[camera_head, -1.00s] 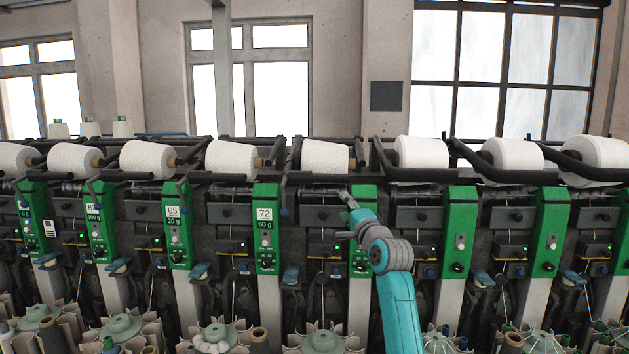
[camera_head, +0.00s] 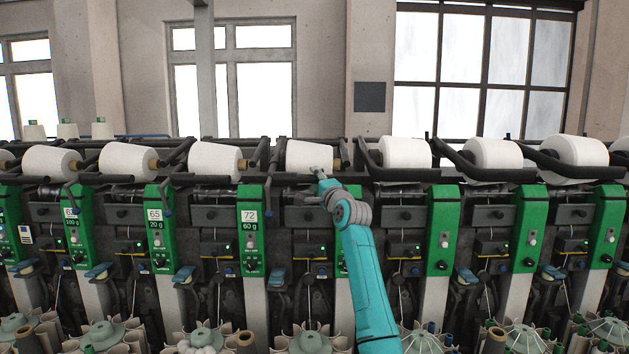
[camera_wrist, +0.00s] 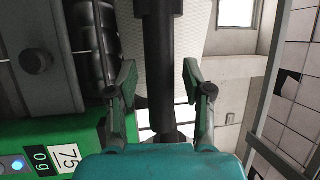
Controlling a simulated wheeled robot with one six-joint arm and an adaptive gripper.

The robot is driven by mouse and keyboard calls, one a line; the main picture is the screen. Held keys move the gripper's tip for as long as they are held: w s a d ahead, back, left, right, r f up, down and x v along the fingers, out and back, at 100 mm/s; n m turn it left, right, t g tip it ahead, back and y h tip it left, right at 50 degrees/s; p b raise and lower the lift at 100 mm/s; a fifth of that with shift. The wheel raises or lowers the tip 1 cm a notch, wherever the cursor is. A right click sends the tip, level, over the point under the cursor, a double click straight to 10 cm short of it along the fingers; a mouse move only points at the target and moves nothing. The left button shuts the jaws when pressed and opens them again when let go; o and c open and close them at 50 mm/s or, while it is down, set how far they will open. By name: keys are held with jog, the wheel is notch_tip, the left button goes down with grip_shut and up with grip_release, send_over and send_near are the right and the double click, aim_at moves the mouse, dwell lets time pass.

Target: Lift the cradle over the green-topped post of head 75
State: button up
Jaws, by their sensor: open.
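The green-topped post (camera_wrist: 40,132) of head 75 shows its 75 label at the lower left of the wrist view. In the head view the post (camera_head: 342,262) is mostly hidden behind my arm. The cradle's black bar (camera_wrist: 158,30) runs between the two fingers in the wrist view, with the white yarn package (camera_wrist: 205,45) behind it. In the head view this package (camera_head: 305,154) lies above the post. My gripper (camera_wrist: 160,78) is open, one finger on each side of the bar. I cannot tell whether either finger touches it.
Neighbouring heads stand close on both sides, with the head 72 post (camera_head: 250,225) to the left and another green post (camera_head: 443,225) to the right. Black cradle bars and white packages (camera_head: 404,152) line the top. Cones and bobbins fill the bottom edge.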

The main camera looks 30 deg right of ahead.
jog(key=shift+w+d+r, duration=0.1)
jog(key=shift+w+r, duration=0.05)
jog(key=shift+w, duration=0.45)
grip_shut()
jog(key=r, duration=0.5)
jog(key=s+r, duration=0.1)
jog(key=r, duration=0.2)
jog(key=shift+a+r, duration=0.15)
jog(key=shift+a, duration=0.15)
jog(key=shift+w, duration=0.1)
grip_release()
